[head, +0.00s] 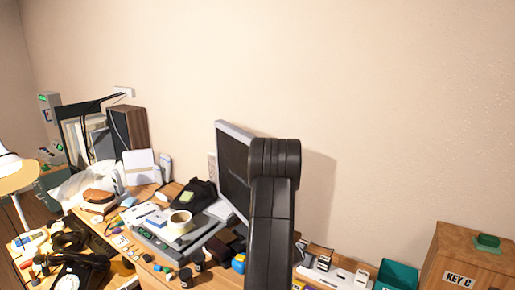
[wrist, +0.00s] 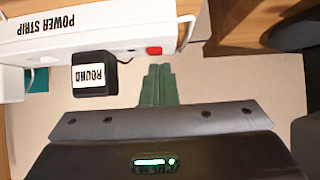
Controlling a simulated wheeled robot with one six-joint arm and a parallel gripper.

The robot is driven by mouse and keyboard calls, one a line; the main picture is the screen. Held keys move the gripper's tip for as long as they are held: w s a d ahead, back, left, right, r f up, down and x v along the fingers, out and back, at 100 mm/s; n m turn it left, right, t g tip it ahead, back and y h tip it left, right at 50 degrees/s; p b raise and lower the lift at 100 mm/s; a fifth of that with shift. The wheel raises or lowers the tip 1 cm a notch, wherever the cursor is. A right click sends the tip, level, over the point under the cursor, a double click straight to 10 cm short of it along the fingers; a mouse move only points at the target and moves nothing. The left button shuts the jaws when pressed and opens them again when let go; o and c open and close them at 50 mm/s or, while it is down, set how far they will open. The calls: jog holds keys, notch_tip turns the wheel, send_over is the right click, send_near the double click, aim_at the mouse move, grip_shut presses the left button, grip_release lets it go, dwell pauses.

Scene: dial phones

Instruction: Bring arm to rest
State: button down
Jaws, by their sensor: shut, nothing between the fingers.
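My arm (head: 270,225) stands up black in the middle of the head view, with its rounded joint in front of the wall and beside the monitor. My gripper does not show in the head view. In the wrist view my gripper (wrist: 158,70) shows as two dark green fingers side by side, shut and empty. A white power strip (wrist: 60,32) with a red switch lies beyond the fingertips, its lettering upside down. A black plug block (wrist: 95,75) labelled ROUND is left of the fingers. I cannot tell how near the fingers are to either.
A monitor (head: 233,165) stands just left of my arm. The desk at left is crowded with a tape roll (head: 180,222), a black dial phone (head: 80,270) and small parts. A wooden KEY C box (head: 470,255) and teal bin (head: 396,275) are at right. The upper wall area is clear.

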jog(key=r, duration=0.4)
jog(key=shift+s+a+p, duration=0.3)
jog(key=v, duration=0.9)
jog(key=shift+p, duration=0.35)
jog(key=shift+s, duration=0.1)
